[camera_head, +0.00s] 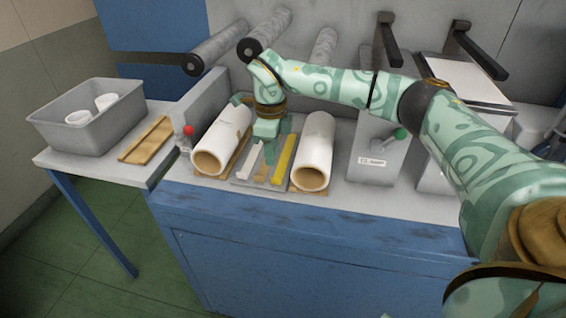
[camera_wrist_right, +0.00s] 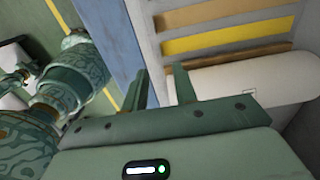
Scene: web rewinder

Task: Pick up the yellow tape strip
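The yellow tape strip (camera_head: 284,160) lies on a grey plate (camera_head: 241,181) on the bench, between two white rolls. It also shows in the right wrist view (camera_wrist_right: 225,38), lying between two tan strips. My right gripper (camera_head: 269,154) points down over the plate, just left of the yellow strip. In the right wrist view its two fingers (camera_wrist_right: 162,86) stand apart with nothing between them, and the strip lies beyond and to the right of them. My left gripper does not show.
A grey bin (camera_head: 92,133) with white rolls inside is on the left side table. Grey rollers (camera_head: 219,46) and black brackets (camera_head: 388,42) project above the bench.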

